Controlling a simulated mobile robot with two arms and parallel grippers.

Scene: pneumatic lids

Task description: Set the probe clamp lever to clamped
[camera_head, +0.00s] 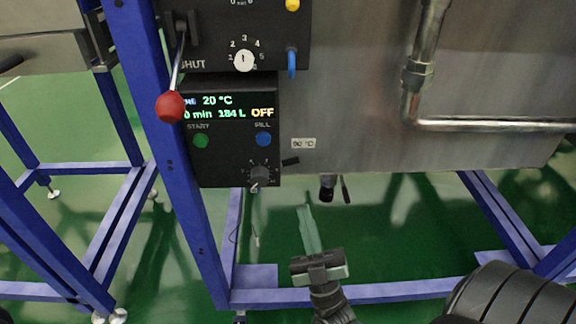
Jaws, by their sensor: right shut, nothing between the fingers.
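No lever in view carries a readable probe clamp label, so I cannot tell for sure which one it is. A small dark lever-like piece (290,161) sticks out at the right edge of the control box, just below a small label reading about 90 °C (303,143). Another thin dark handle (346,190) hangs beside a dark fitting (327,187) under the tank. My right gripper (306,210) is shut and empty, its fingers pointing up, below and apart from both. My left gripper is not in view.
A red-knobbed lever (170,106) hangs beside the word SHUT. The control box (230,160) has a lit display, buttons and a knob (260,174). The steel tank (350,90) carries a pipe (490,125). Blue frame legs (180,170) stand left; green floor is open below.

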